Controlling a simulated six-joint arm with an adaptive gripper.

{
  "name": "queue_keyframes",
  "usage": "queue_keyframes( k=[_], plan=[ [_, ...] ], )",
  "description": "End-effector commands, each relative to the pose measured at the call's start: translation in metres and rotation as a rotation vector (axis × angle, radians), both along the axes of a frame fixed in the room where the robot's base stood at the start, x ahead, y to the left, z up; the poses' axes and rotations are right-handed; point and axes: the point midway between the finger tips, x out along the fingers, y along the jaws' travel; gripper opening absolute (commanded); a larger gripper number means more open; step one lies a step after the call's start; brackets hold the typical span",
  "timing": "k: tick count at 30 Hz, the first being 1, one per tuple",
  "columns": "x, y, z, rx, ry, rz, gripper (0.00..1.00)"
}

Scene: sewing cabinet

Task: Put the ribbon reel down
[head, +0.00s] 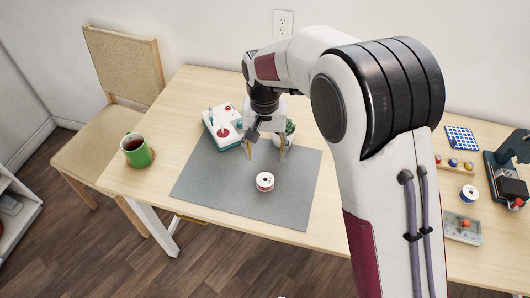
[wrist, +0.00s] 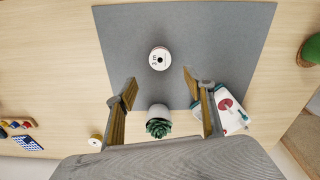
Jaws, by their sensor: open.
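A ribbon reel (head: 265,181), white with a red band and a dark centre hole, stands on the grey mat (head: 205,186) in the head view. It also shows in the wrist view (wrist: 160,59), on the mat beyond the fingertips. My gripper (head: 266,158) is open and empty above the back part of the mat. In the wrist view its two fingers (wrist: 158,76) are spread wide, and the reel lies clear of both. I see nothing between the fingers touching them.
A green mug (head: 136,150) is at the left edge. The mat's front is clear.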

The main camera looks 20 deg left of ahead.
Motion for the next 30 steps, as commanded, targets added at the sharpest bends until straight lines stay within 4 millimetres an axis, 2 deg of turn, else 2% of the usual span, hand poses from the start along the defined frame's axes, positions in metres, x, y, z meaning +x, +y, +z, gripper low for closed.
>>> queue_keyframes(
  k=[20,25,30],
  plan=[
    [0.000,-0.001,0.002,0.001,-0.002,-0.001,0.53],
    [0.001,-0.011,0.013,0.008,-0.013,-0.006,0.53],
    [0.001,-0.033,0.039,0.024,-0.035,-0.017,0.53]
  ],
)
